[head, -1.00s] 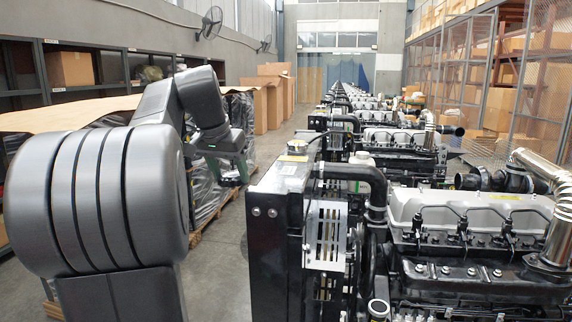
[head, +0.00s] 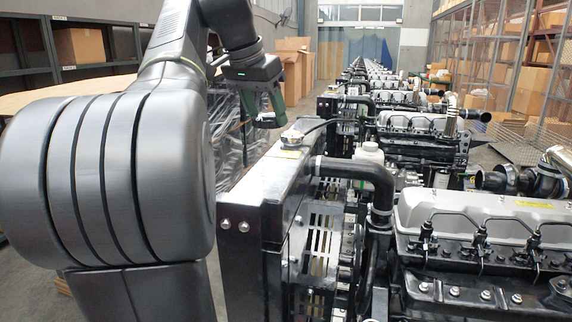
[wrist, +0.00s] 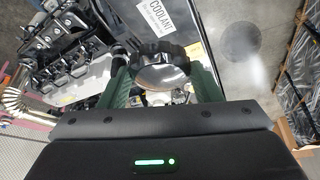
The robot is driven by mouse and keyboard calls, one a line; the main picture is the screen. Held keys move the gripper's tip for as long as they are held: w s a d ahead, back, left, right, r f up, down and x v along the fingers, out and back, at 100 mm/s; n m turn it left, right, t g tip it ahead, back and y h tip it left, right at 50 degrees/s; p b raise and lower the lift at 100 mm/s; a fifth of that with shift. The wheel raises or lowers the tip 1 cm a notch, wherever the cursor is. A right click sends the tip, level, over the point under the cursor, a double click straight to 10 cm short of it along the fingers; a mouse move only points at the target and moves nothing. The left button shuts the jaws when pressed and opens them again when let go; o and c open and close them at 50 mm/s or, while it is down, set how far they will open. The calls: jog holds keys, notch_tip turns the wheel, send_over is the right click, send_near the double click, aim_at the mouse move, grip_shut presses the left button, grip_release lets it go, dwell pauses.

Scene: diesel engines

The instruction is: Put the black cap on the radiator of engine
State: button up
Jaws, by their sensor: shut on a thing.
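My gripper (head: 264,112) is shut on the black cap (head: 268,122), seen edge-on in the head view. In the wrist view the cap (wrist: 162,74) has a dark scalloped rim and a shiny hollow, between the green fingers of my gripper (wrist: 160,66). The black radiator (head: 262,182) stands at the near end of the nearest engine (head: 470,235). Its metal filler neck (head: 292,137) is on top, a little right of and below the cap in the picture. The cap and neck look apart. The wrist view shows the radiator top with a white COOLANT label (wrist: 155,16).
A black hose (head: 365,172) and a whitish reservoir (head: 369,153) sit right of the filler neck. More engines (head: 420,128) stand in a row behind. Wrapped pallet goods (wrist: 303,75) lie across the aisle. Shelves (head: 75,72) line the left wall.

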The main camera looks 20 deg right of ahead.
send_over(272, 171)
jog(key=a, duration=0.1)
jog(key=f, duration=0.5)
jog(key=shift+s+a, duration=0.15)
jog(key=shift+s, duration=0.25)
jog(key=shift+w+f, duration=0.1)
jog(key=shift+f, duration=2.35)
jog(key=shift+f, duration=0.1)
jog(key=o, duration=1.1)
